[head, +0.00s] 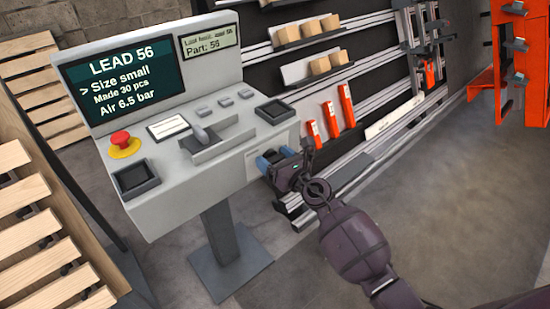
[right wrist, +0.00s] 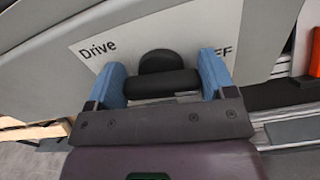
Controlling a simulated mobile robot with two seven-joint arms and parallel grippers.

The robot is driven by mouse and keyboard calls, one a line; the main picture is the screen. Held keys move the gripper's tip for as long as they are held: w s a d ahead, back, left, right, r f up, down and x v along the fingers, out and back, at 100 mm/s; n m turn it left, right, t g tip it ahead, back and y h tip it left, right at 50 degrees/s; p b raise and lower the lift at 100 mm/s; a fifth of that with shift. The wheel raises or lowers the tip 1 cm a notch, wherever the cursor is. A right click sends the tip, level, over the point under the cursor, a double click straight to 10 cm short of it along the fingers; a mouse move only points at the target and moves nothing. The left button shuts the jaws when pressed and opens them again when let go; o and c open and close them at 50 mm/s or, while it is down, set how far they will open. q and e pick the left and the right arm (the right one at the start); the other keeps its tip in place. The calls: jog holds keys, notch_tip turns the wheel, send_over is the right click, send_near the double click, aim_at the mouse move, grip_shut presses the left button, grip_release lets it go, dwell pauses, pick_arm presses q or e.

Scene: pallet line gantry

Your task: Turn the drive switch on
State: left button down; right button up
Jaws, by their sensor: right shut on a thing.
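The drive switch (right wrist: 160,83) is a black rotary knob with a bar handle on the grey side of the control console (head: 178,196). In the right wrist view, the word "Drive" shows at its left, and a partly covered word ending in "F" at its right. My right gripper (head: 275,158) is at the console's lower right face in the head view. Its two blue fingers (right wrist: 163,75) stand on either side of the bar, shut on it. The bar looks roughly crosswise between the fingers. In the head view the gripper largely hides the switch. My left gripper is not in view.
Wooden pallets (head: 40,225) stand at the left. Racks with orange parts (head: 330,118) lie behind my gripper. Open floor (head: 440,220) is at the right.

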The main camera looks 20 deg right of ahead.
jog(key=m, duration=0.1)
jog(key=m+p, duration=0.1)
jog(key=shift+d+r+m, duration=0.15)
jog(key=shift+r+m, duration=0.1)
jog(key=shift+m, duration=0.05)
jog(key=shift+f+m+p, duration=0.1)
jog(key=shift+m+p, duration=0.25)
jog(key=shift+m, duration=0.55)
jog(key=m, duration=0.1)
jog(key=m+p, duration=0.1)
jog(key=m, duration=0.1)
jog(key=shift+w+d+f+m, duration=0.1)
jog(key=shift+d+f+m, duration=0.05)
jog(key=shift+m, duration=0.15)
jog(key=m+p, duration=0.1)
jog(key=m, duration=0.3)
jog(key=shift+f, duration=0.15)
jog(key=m, duration=0.2)
jog(key=shift+d+f+m, duration=0.1)
jog(key=shift+m, duration=0.2)
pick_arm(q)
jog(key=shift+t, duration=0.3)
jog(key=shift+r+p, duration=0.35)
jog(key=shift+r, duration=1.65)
pick_arm(e)
jog(key=shift+f+m, duration=0.15)
jog(key=shift+m, duration=0.65)
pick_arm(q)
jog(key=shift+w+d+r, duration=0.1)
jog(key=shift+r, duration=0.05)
